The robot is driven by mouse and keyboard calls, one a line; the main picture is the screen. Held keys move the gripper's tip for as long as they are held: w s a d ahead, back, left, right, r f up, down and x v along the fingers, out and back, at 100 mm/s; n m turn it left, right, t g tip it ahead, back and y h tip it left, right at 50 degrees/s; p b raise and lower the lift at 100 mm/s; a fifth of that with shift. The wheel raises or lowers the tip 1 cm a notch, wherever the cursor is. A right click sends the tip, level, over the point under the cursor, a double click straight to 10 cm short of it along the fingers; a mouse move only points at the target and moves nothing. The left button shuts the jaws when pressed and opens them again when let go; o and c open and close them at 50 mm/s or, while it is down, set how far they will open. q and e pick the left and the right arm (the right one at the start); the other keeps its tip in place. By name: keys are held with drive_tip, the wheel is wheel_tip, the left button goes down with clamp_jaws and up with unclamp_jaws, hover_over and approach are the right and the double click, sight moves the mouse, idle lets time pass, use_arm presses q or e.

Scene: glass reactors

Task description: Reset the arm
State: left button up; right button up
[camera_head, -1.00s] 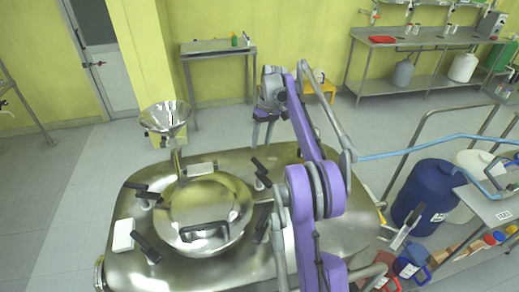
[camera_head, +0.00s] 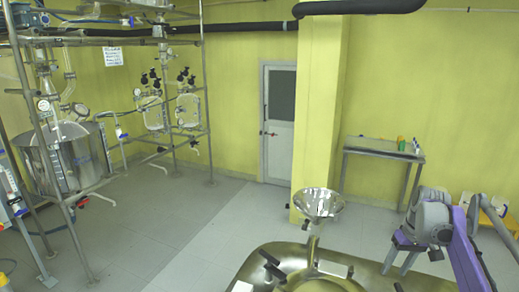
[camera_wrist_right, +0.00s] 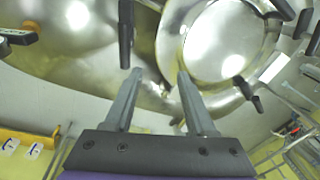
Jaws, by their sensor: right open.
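My right arm, purple and grey, comes in at the right of the head view. Its right gripper (camera_head: 399,266) points down over the far right part of the steel vessel top (camera_head: 262,262). In the right wrist view the gripper (camera_wrist_right: 160,72) has two grey fingers spread apart with nothing between them. Beyond them show the round lid (camera_wrist_right: 222,42) and black clamp handles of the vessel. The fingers look clear of the lid. My left gripper is not in view.
A steel funnel (camera_head: 319,203) rises from the vessel top. A steel side table (camera_head: 383,150) stands by the yellow wall. A pipe frame (camera_head: 204,100) with a steel reactor (camera_head: 62,158) is at the left. The floor (camera_head: 190,225) between is clear.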

drive_tip(key=s+a+f+n+t+h, duration=0.1)
drive_tip(key=s+a+f+t, duration=0.15)
drive_tip(key=s+a, duration=0.65)
drive_tip(key=s+a+f+t+h, duration=0.1)
drive_tip(key=s+a+f, duration=0.2)
drive_tip(key=s+a, duration=0.65)
drive_tip(key=s+a+f+t, duration=0.1)
drive_tip(key=s+a+f, duration=0.4)
drive_tip(key=a, duration=0.1)
drive_tip(key=shift+a+f+y, duration=0.15)
drive_tip(key=shift+f+y, duration=0.15)
drive_tip(key=shift+f, duration=0.1)
drive_tip(key=shift+s+t, duration=0.1)
drive_tip(key=shift+t, duration=0.15)
